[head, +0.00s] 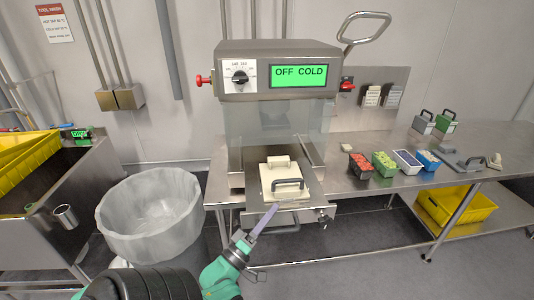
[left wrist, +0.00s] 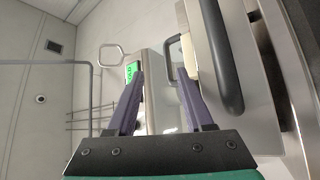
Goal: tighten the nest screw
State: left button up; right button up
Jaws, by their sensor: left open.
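The press machine (head: 280,60) stands on the steel bench, with its display reading OFF COLD. A cream block with a dark handle (head: 287,183) sits on the pulled-out steel drawer at its front. A small dark knob (head: 325,217) shows at the drawer's front right; I cannot tell whether it is the nest screw. My left gripper (head: 267,213) is just in front of the drawer, below the dark handle, fingers pointing up at it. In the left wrist view the left gripper (left wrist: 158,82) is open with nothing between its fingers; the dark handle (left wrist: 222,55) is to its right.
Red, green, and blue-filled containers (head: 385,163) stand on the bench to the right. A clear-lined bin (head: 150,215) stands left of the machine. A yellow tray (head: 455,207) is on the lower shelf. A steel sink unit (head: 60,200) is at the left. The floor ahead is free.

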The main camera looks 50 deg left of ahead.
aim_at(325, 222)
jog(key=u, duration=1.2)
